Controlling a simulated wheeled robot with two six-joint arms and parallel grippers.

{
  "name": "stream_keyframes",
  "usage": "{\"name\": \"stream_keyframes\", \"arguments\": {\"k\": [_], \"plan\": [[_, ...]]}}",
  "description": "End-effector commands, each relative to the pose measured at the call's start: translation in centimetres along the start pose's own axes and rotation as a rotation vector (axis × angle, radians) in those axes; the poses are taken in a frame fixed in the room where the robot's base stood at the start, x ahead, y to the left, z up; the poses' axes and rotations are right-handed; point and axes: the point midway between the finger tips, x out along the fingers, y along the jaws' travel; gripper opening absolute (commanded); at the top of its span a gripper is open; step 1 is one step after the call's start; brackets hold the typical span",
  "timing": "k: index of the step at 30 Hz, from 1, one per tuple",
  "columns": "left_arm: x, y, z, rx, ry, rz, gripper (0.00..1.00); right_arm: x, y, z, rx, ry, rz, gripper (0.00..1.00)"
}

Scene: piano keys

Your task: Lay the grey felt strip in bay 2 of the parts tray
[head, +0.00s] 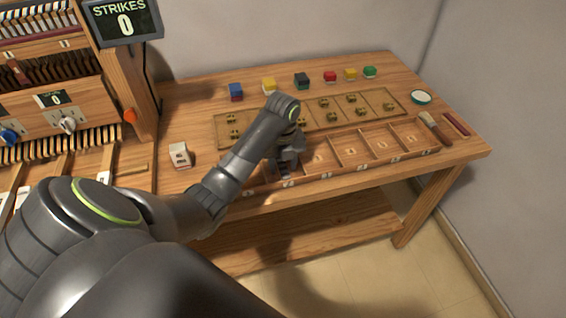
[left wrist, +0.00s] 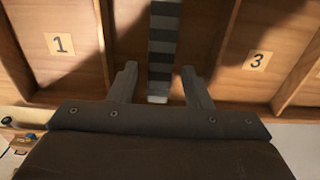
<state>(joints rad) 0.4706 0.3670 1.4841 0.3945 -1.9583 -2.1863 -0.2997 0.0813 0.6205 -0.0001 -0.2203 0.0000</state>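The parts tray (head: 377,157) lies along the front of the bench, divided into numbered bays. The left wrist view shows labels 1 (left wrist: 60,44) and 3 (left wrist: 257,59). A strip banded in light and dark grey (left wrist: 163,48) lies lengthwise in the bay between them, and that bay's label is not visible. My left gripper (left wrist: 160,84) is open, its fingers on either side of the strip's near end with a gap visible at each side. In the head view my left gripper (head: 286,165) is over the tray's left part and hides the strip. My right gripper is not in view.
Behind the tray is a wooden board with brass-coloured pieces (head: 324,104). Coloured blocks (head: 302,81) stand along the back. A brush (head: 434,127) and round tin (head: 420,97) are at the right, a white block (head: 180,155) at the left. A piano action (head: 50,100) fills the far left.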

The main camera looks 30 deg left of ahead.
Motion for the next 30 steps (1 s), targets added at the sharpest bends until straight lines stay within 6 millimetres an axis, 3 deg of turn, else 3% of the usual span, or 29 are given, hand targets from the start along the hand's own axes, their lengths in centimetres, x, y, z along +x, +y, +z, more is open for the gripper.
{"name": "stream_keyframes", "arguments": {"k": [7, 14, 30], "plan": [[-0.4, 0.0, 0.0, 0.000, -0.002, -0.001, 0.44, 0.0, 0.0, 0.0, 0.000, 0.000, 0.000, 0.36], [-3.3, 0.0, 0.1, 0.001, -0.004, -0.001, 0.44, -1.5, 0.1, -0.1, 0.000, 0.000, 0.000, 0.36], [-10.1, 0.0, 0.0, 0.000, 0.000, 0.000, 0.44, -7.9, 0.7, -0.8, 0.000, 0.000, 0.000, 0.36]]}}
